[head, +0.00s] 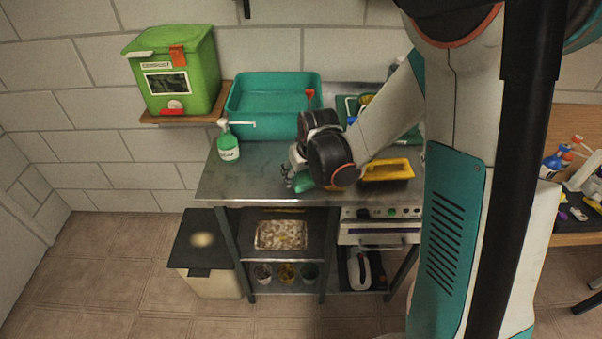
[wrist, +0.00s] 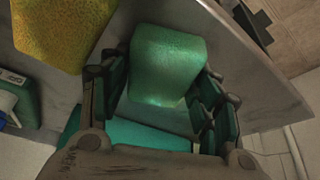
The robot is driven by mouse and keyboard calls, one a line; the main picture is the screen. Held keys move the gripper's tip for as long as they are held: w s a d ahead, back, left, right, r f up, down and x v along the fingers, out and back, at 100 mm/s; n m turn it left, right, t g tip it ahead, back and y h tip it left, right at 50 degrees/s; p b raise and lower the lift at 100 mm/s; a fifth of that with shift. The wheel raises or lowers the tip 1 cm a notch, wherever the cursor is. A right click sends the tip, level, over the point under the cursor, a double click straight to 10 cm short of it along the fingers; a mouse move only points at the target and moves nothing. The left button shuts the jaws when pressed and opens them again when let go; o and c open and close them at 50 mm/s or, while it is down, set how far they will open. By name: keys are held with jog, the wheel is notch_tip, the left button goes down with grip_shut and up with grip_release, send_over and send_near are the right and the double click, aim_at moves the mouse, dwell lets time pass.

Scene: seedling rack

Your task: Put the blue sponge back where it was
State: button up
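No clearly blue sponge shows. A green sponge (wrist: 168,65) is between the two fingers of my gripper (wrist: 165,90) in the wrist view, and the fingers appear to touch its sides. In the head view my gripper (head: 298,172) is low over the front left part of the metal table, with the green sponge (head: 292,185) at its fingertips. Whether the sponge touches the table is unclear. A yellow sponge (wrist: 62,30) lies at the upper left of the wrist view; in the head view my gripper mostly hides it.
A teal basin (head: 262,122) stands at the back of the metal table (head: 235,185). A green spray bottle (head: 228,146) is left of my gripper. A yellow-and-black thing (head: 386,171) lies to its right. A green bin (head: 173,72) sits on a wall shelf.

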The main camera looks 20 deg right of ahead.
jog(key=shift+o, duration=0.5)
jog(key=shift+r, duration=0.1)
jog(key=shift+r, duration=0.25)
jog(key=p+v, duration=0.5)
jog(key=v, duration=0.7)
jog(key=s+r+t, duration=0.1)
jog(key=s+r, duration=0.4)
jog(key=s, duration=0.4)
jog(key=s+r+t, duration=0.1)
jog(key=s+r, duration=0.5)
jog(key=s, duration=0.2)
jog(key=shift+s+a+r+m+t, duration=0.2)
jog(key=shift+s+m+t, duration=0.1)
jog(key=shift+s+m, duration=0.1)
